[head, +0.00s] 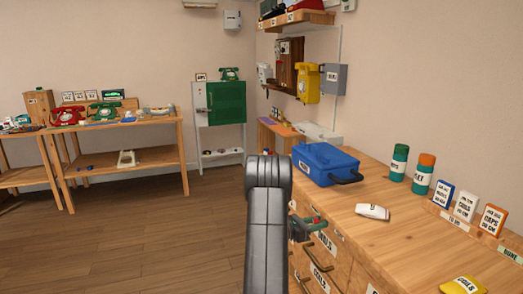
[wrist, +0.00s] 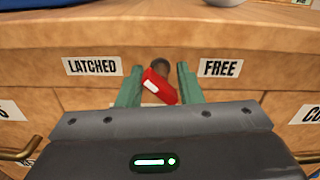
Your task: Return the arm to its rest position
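My grey arm (head: 267,215) reaches forward to the front of the wooden workbench (head: 400,230). My gripper (wrist: 160,70) has its two green fingers apart, one on each side of a red latch lever (wrist: 157,88) with a white mark. The lever sits on a dark round pivot between the labels LATCHED (wrist: 92,66) and FREE (wrist: 219,68), and slants down to the right. I cannot tell whether either finger touches it. In the head view, my gripper (head: 308,228) is at the bench front, partly hidden behind my arm.
A blue toolbox (head: 325,162), a white object (head: 372,211), two bottles (head: 399,163) and several labelled boxes (head: 466,206) stand on the bench. Drawers with brass handles (head: 318,246) lie below. Open wooden floor (head: 130,240) is to the left.

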